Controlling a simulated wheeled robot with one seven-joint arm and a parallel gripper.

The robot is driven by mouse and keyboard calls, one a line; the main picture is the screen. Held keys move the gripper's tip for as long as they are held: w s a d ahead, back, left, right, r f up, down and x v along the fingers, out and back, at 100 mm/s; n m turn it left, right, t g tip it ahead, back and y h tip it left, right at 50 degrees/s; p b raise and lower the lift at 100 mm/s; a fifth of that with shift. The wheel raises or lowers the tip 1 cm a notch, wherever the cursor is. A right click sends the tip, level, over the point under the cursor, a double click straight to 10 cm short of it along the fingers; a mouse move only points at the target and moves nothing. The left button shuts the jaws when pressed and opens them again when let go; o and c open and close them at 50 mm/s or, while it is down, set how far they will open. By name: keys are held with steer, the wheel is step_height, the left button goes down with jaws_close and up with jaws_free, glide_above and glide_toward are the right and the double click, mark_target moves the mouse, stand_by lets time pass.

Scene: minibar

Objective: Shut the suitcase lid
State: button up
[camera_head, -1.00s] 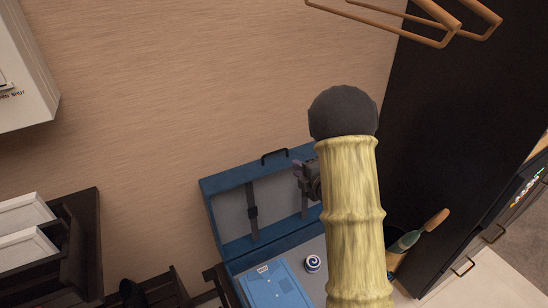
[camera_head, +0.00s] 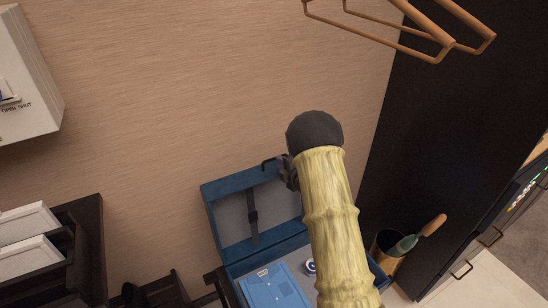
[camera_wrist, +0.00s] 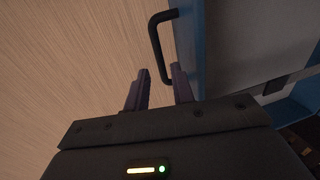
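The blue suitcase (camera_head: 226,218) stands open, its lid (camera_head: 226,188) raised upright near the wall. The lid has a grey lining with a dark strap, and a black handle (camera_head: 268,164) on its top edge. My gripper (camera_head: 286,172) is at the lid's top edge, just right of the handle, partly hidden by my arm. In the wrist view my gripper (camera_wrist: 159,90) has its two fingers apart. The handle (camera_wrist: 156,45) lies just beyond the fingertips, its lower end reaching towards the gap between them. The lid's blue edge (camera_wrist: 187,35) is beside the right finger. Contact is unclear.
A bin (camera_head: 384,250) holding a bottle stands right, by the dark cabinet (camera_head: 440,130). Hangers (camera_head: 420,45) hang above. Wall space above the lid is clear.

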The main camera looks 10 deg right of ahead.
mark_target(274, 159)
steer(key=shift+p+x, duration=0.55)
steer(key=shift+x, duration=2.6)
jaws_close()
